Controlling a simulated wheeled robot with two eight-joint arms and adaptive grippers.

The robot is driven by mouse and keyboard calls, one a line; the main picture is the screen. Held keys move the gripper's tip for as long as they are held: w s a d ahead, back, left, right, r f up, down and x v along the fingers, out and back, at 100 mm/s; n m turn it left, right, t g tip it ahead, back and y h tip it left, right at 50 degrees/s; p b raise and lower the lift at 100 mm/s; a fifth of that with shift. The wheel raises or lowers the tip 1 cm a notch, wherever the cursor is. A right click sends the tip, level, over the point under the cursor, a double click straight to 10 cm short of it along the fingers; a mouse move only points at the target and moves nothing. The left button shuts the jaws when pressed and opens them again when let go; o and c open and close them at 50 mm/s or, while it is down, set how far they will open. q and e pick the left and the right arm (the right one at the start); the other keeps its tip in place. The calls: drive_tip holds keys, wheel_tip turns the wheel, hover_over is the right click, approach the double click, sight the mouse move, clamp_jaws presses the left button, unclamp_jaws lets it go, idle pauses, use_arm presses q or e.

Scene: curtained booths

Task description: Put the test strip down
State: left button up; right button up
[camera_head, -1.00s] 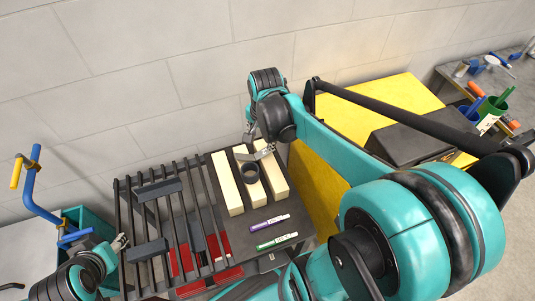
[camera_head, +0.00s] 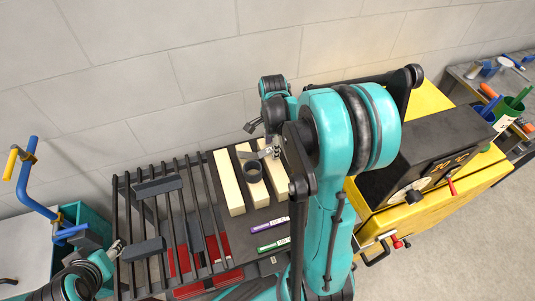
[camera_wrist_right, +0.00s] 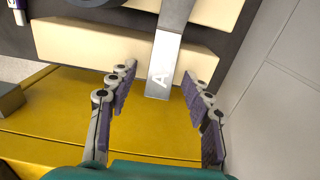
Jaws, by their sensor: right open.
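The test strip, a flat grey metal bar (camera_wrist_right: 170,45) marked with an "A", lies across cream blocks in the right wrist view, its lettered end overhanging the nearer block (camera_wrist_right: 75,42). My right gripper (camera_wrist_right: 159,74) is open, with one finger on each side of that end and a gap to both. In the head view the strip (camera_head: 248,155) shows only as a small light piece, and my right arm partly hides the right gripper and the right-hand block. My left gripper (camera_head: 116,248) is at the lower left, beside the rack; its jaws are too small to judge.
Purple (camera_head: 269,225) and green (camera_head: 273,245) markers lie in front. A barred rack (camera_head: 205,215) is left; a yellow cabinet (camera_head: 440,215) with a dark control box is right. A wall stands behind.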

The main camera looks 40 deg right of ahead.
drive_tip(key=shift+f, duration=0.15)
clamp_jaws()
